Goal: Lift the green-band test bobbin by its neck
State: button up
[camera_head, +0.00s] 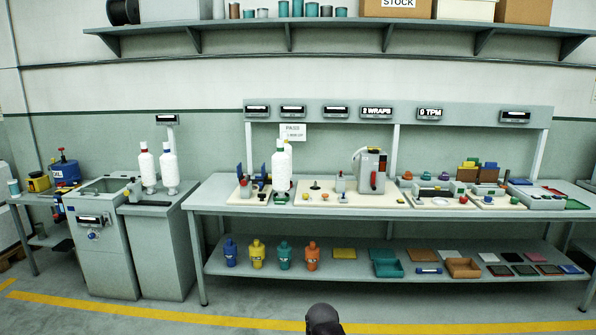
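Two white bobbins stand upright on the grey cabinet at the left. My gripper is not in view; only a dark rounded part, probably of my arm, shows at the bottom edge.
The long bench (222,205) carries devices on pale boards, including a grey machine (371,172). Its lower shelf (330,268) holds coloured bottles and trays. A blue device (65,170) stands at far left. The floor before the bench is clear, with a yellow line (200,320).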

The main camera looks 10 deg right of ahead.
aim_at(281, 161)
jog(key=z, duration=1.75)
jog(key=i, duration=2.2)
jog(key=u, duration=0.65)
